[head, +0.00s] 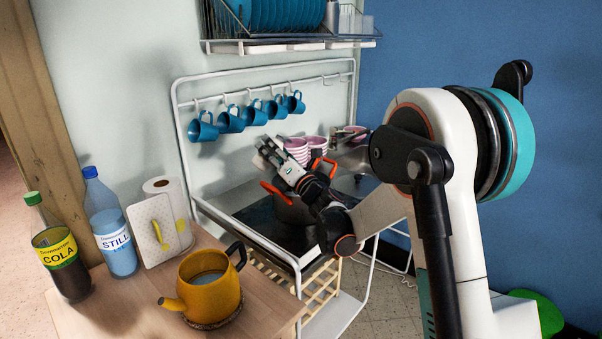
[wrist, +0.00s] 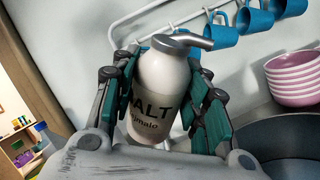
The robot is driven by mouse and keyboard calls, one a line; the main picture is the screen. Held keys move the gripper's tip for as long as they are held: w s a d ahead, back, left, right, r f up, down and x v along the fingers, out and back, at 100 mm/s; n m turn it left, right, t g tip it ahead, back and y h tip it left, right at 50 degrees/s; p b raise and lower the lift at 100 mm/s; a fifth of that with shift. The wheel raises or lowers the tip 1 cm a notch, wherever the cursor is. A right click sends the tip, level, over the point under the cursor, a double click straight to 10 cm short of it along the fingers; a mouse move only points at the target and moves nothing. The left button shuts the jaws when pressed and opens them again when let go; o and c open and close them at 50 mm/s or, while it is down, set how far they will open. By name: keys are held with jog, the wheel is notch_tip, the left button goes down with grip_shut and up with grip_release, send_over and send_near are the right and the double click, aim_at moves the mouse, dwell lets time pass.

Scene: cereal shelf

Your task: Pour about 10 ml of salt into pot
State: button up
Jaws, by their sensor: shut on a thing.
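The salt container (wrist: 163,88) is a pale bottle with a grey label reading "ALT" and a metal spout at its top, which points right in the wrist view. My gripper (wrist: 165,72) is shut on it, with teal pads on both sides. In the head view my gripper (head: 278,160) is above the pot (head: 290,210), and the salt container is hard to make out there. The pot is dark with orange handles and stands on the stove, partly hidden by my arm. Its dark interior (wrist: 290,138) shows at the lower right of the wrist view, below and right of the salt container.
Blue mugs (head: 230,120) hang from a rail behind the stove. Pink striped bowls (head: 297,150) are stacked behind my gripper. A yellow kettle (head: 208,287), a cola bottle (head: 62,255) and a water bottle (head: 110,228) stand on the wooden counter at left. A dish rack (head: 290,45) hangs above.

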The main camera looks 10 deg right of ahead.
jog(key=shift+r+m+t+h, duration=0.15)
jog(key=shift+r+m+t, duration=0.15)
jog(key=shift+m, duration=0.45)
jog(key=shift+r+m+t+h, duration=0.2)
jog(key=shift+m+t, duration=0.1)
jog(key=shift+m, duration=0.45)
dwell(1.6)
jog(key=shift+f+m+t+h, duration=0.3)
jog(key=shift+m+t+h, duration=0.3)
jog(key=shift+m, duration=0.6)
dwell(1.3)
jog(key=shift+d+r+m+h+p, duration=0.15)
jog(key=shift+r+m+h+p, duration=0.5)
jog(key=shift+r+m, duration=0.6)
dwell(1.2)
